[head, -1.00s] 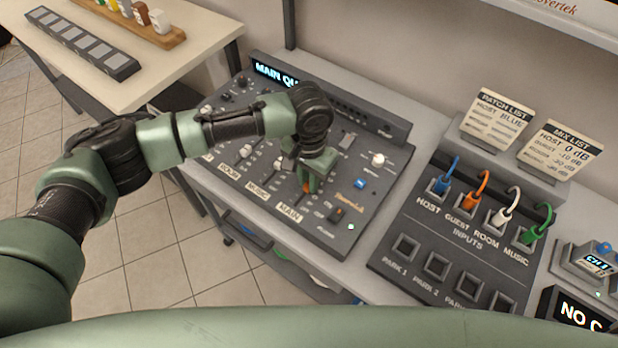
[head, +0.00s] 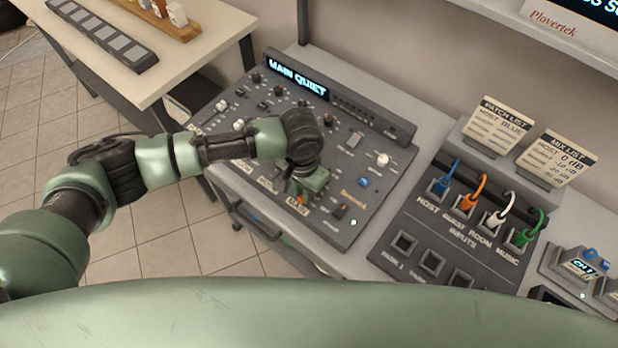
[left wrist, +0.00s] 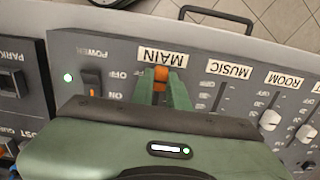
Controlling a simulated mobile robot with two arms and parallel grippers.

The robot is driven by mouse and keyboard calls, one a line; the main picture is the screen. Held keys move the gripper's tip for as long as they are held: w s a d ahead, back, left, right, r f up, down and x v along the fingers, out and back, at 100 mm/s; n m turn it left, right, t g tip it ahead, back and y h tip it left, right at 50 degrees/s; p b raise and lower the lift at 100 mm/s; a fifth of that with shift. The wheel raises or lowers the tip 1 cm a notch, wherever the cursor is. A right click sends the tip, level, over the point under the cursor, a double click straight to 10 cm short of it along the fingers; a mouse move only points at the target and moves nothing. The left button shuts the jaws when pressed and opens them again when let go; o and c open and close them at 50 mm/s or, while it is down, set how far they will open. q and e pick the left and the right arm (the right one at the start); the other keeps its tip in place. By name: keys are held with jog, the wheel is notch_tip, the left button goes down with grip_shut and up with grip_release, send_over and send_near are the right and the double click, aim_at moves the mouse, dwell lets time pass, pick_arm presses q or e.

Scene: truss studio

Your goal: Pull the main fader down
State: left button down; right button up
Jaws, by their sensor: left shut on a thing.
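The mixing desk (head: 352,212) stands on the bench, and its display (head: 297,80) reads MAIN QUIET. My left gripper (head: 299,190) is over the desk, at the near end of the MAIN fader's slot. In the left wrist view the orange main fader cap (left wrist: 160,78) sits between the green fingers, close to the MAIN label (left wrist: 162,58). The fingers are shut on the cap. The gripper body hides the rest of the slot. My right gripper is not in view.
The music fader (left wrist: 270,120) and room fader (left wrist: 305,131) are beside the gripper. The power switch (left wrist: 92,82) is on its other side. In the head view, a patch panel (head: 383,240) with coloured cables stands to the right.

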pick_arm(q)
jog(key=shift+a, duration=0.1)
jog(key=c, duration=1.4)
grip_release()
jog(key=shift+o, duration=0.2)
jog(key=shift+s+a, duration=0.1)
jog(key=shift+s, duration=0.05)
jog(key=shift+r, duration=0.35)
notch_tip(320, 180, up, 7)
jog(key=shift+r+b, duration=0.1)
jog(key=shift+b, duration=0.65)
